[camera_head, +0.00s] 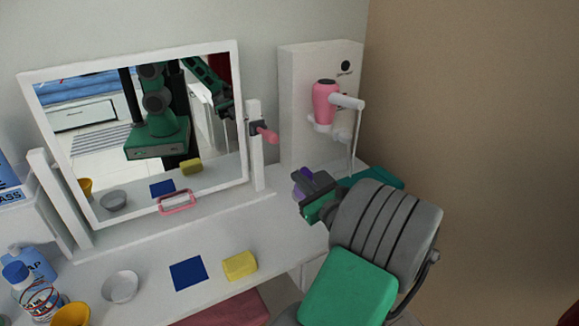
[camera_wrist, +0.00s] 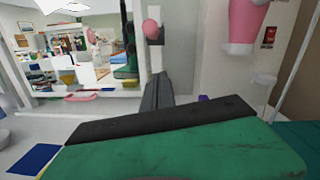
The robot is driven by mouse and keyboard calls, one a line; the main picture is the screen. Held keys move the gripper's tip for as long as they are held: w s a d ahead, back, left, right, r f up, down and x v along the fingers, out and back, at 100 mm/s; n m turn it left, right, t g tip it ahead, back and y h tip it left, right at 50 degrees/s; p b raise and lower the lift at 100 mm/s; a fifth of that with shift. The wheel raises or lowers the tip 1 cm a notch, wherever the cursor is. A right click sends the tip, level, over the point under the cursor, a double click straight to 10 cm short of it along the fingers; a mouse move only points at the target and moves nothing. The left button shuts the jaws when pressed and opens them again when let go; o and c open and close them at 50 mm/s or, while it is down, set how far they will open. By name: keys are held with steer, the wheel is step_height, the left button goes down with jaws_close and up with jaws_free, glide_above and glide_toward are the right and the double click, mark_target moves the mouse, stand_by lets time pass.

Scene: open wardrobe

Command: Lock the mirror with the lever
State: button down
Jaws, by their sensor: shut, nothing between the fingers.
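The white-framed mirror (camera_head: 150,120) stands on the white table at the left, tilted between two white posts. A pink lever (camera_head: 267,134) with a dark base sits on the right post (camera_head: 254,150). In the wrist view the lever's round pink end (camera_wrist: 150,27) shows above the fingers. My gripper (camera_head: 300,183) is shut and empty, to the right of and below the lever, apart from it. Its dark fingers also show in the wrist view (camera_wrist: 157,90), pointing ahead toward the post. A pink handle (camera_head: 176,202) is at the mirror's bottom edge.
A pink hair dryer (camera_head: 325,100) hangs on a white panel (camera_head: 300,75) behind my gripper, with a hanging cord. The wall bounds the right.

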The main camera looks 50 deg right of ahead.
mark_target(267, 135)
steer(key=w+d+r+p, duration=0.1)
steer(key=w+r, duration=0.3)
steer(key=w, duration=0.5)
steer(key=shift+w+d+r+p, duration=0.25)
steer(key=shift+w+p, duration=0.15)
steer(key=shift+p, duration=0.5)
